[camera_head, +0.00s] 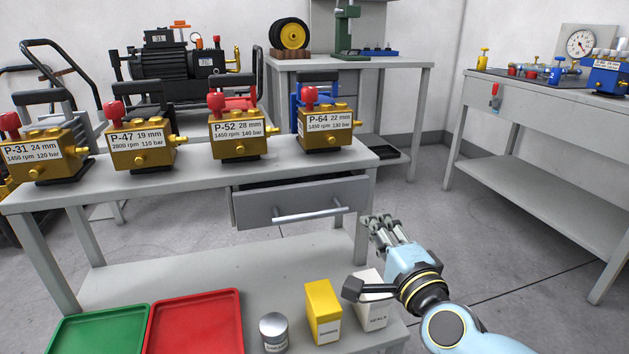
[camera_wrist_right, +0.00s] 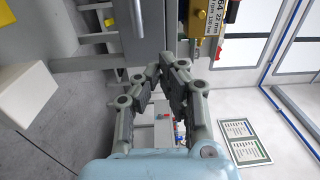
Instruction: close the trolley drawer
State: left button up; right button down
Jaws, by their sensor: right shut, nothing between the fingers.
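The grey trolley drawer (camera_head: 262,206) hangs under the trolley top (camera_head: 226,168) and stands partly pulled out. A dark strip of its inside shows above its front. Its bar handle (camera_head: 310,215) runs along the front. My right gripper (camera_head: 376,222) is just right of the drawer, beside the trolley leg, shut and empty; whether it touches anything cannot be told. In the right wrist view the shut fingers (camera_wrist_right: 166,70) point toward a grey panel with a bar, seemingly the drawer front (camera_wrist_right: 150,38). My left gripper is not in view.
Several brass pumps stand on the trolley top, including P-64 (camera_head: 325,122) at the right end. The lower shelf holds a green tray (camera_head: 75,330), red tray (camera_head: 195,320), grey can (camera_head: 274,333), yellow box (camera_head: 322,312) and white box (camera_head: 372,312). Open floor lies right.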

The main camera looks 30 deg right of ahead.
aim_at(346, 191)
jog(key=x, duration=0.4)
jog(key=f+x, duration=0.1)
jog(key=x, duration=0.3)
jog(key=b+x, duration=0.1)
jog(key=x, duration=0.3)
jog(key=shift+d+f, duration=0.1)
jog(key=shift+f, duration=0.15)
jog(key=shift+w, duration=0.15)
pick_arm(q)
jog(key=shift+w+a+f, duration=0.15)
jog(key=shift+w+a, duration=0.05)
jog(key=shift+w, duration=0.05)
pick_arm(e)
jog(key=x, duration=0.3)
jog(key=shift+w+d+b, duration=0.1)
jog(key=shift+w+b, duration=0.1)
jog(key=shift+b, duration=0.2)
jog(key=shift+w+d+r, duration=0.1)
jog(key=shift+w, duration=0.25)
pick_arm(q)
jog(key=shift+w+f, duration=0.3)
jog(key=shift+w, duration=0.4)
pick_arm(e)
jog(key=shift+r, duration=0.15)
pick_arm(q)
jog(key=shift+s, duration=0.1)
